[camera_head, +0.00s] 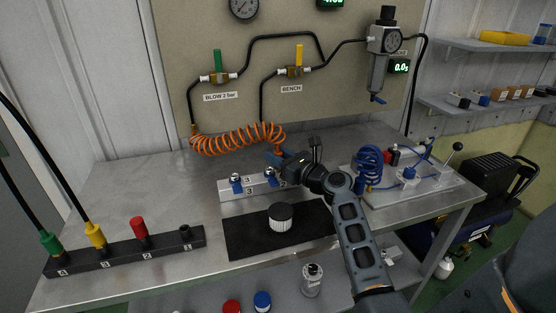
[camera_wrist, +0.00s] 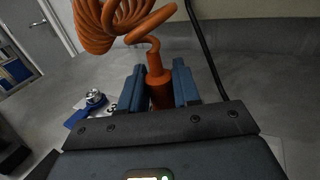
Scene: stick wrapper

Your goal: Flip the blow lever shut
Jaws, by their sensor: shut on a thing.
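The blow lever (camera_head: 218,61) is a green handle standing upright on its brass valve, above the label "BLOW 2 bar" (camera_head: 221,96) on the back panel. My gripper (camera_head: 275,157) is low over the table, well below and to the right of that lever. It is shut on the orange fitting (camera_wrist: 158,78) at the end of the coiled orange hose (camera_head: 237,139). In the wrist view the fitting stands between the two blue fingers (camera_wrist: 159,88). The lever is not in the wrist view.
A yellow bench lever (camera_head: 299,54) stands upright to the right of the green one. A numbered rack (camera_head: 237,193) with blue-and-silver fittings is beside my gripper. A black mat (camera_head: 247,237) holds a dark-topped jar (camera_head: 281,218). A blue coil (camera_head: 369,165) stands right.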

